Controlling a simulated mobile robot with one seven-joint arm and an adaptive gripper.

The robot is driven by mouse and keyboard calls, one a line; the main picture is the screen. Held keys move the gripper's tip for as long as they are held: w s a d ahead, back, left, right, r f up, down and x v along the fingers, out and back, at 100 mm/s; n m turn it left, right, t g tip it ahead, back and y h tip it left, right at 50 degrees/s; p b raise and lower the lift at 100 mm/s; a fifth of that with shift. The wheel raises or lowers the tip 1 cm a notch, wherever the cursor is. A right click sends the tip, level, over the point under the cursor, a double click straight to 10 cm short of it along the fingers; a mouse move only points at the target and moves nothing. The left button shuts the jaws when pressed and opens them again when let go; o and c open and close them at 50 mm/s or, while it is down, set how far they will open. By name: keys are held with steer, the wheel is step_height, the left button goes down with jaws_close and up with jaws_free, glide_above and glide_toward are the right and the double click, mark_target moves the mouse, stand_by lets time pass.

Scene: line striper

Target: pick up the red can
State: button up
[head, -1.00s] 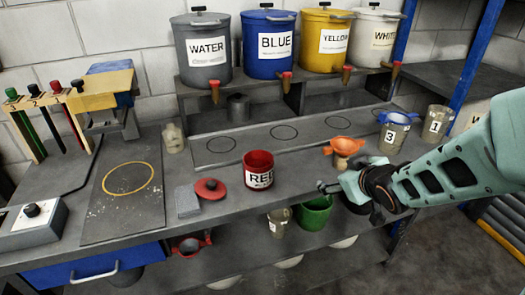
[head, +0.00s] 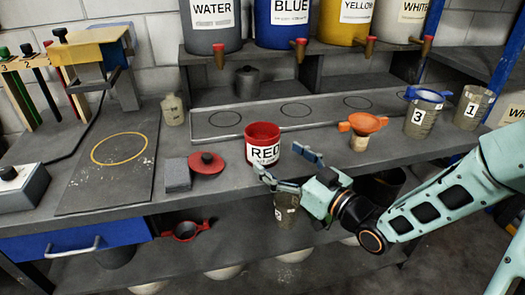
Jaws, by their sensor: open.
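The red can (head: 263,143) stands upright and open-topped on the grey bench, with a white label reading RED. My gripper (head: 286,165) is open, with its fingers spread just in front of the can and to its right. The upper finger reaches near the can's right side and the other is near its lower front. The can is not between closed fingers, and I cannot tell whether a finger touches it. A red lid (head: 206,163) with a dark knob lies on the bench left of the can.
A grey block (head: 177,172) sits beside the lid. An orange funnel (head: 362,123) stands right of the can, with cups labelled 3 (head: 421,117) and 1 (head: 473,107) beyond. Large labelled paint drums stand on the rear shelf, their taps overhanging the bench. A lower shelf holds other containers.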

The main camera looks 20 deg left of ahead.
steer(key=x, duration=0.5)
steer(key=b+x, duration=0.1)
steer(key=x, duration=0.1)
steer(key=shift+w+f, duration=0.25)
steer(key=shift+f, duration=0.1)
steer(key=shift+c, duration=0.6)
steer(key=shift+r, duration=0.1)
steer(key=c, duration=1.8)
